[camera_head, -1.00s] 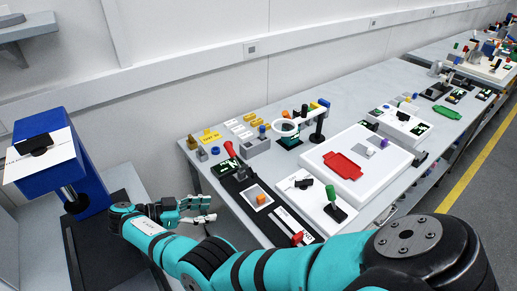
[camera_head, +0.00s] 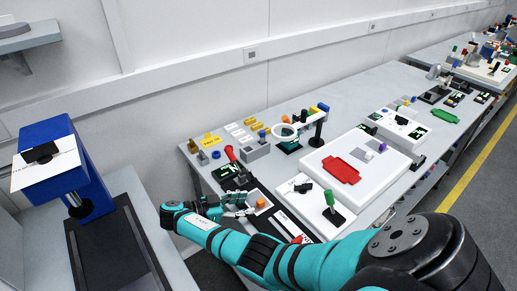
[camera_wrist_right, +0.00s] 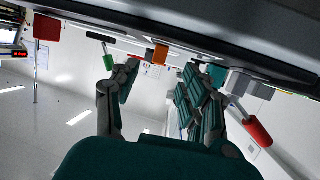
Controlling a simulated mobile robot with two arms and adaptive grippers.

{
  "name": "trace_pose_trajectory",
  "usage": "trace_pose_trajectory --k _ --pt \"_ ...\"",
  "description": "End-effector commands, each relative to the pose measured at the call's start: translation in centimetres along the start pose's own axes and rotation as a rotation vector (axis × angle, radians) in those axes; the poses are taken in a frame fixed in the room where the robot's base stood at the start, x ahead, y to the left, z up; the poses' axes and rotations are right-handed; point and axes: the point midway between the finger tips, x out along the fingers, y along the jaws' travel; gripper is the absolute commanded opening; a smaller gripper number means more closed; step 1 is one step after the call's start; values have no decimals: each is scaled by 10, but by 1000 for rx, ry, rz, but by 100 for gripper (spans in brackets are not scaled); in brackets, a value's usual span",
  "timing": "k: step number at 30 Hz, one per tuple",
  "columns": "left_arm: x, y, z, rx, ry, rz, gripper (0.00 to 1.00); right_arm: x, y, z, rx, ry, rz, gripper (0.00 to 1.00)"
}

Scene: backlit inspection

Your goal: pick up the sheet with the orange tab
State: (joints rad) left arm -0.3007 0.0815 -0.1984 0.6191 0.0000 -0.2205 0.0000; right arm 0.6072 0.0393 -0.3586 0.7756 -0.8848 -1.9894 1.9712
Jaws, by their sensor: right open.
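The orange tab (camera_head: 260,203) is a small orange block on a pale sheet (camera_head: 258,193), which lies on a dark base near the bench's front edge. My right gripper (camera_head: 243,203) is open and empty, just left of the tab, its fingers covering part of the sheet. In the right wrist view, the orange tab (camera_wrist_right: 160,54) shows beyond the gap between the spread fingers (camera_wrist_right: 158,85), apart from them. The sheet itself is hard to make out there. My left gripper is not in view.
A red-handled lever (camera_head: 230,153) stands close behind the gripper; its red grip (camera_wrist_right: 256,130) also shows in the wrist view. A green-handled joystick (camera_head: 330,197) and a white tray with a red plate (camera_head: 341,169) lie to the right. A blue stand (camera_head: 62,150) is at left.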

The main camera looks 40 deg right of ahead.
Motion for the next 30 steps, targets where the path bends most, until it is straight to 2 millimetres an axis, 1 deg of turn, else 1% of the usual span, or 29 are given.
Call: trace_pose_trajectory --k 1,3,7,10,16,17,24,27,30 --pt "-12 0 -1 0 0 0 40 8 1 -8 -1 4 3 45" --pt "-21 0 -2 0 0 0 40 19 2 -10 -2 4 4 45" --pt "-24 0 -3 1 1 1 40 36 2 -6 -2 2 2 45" --pt "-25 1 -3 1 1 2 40 42 2 -4 -1 1 2 45" --pt "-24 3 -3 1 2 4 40 42 2 -3 -1 0 1 45" --pt "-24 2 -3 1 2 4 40 42 2 -3 -1 0 1 43" --pt "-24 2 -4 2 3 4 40 42 2 -3 -1 0 1 11" --pt "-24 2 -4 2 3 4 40 42 2 -3 -1 0 1 0" --pt "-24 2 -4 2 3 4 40 42 2 -3 0 0 1 0"
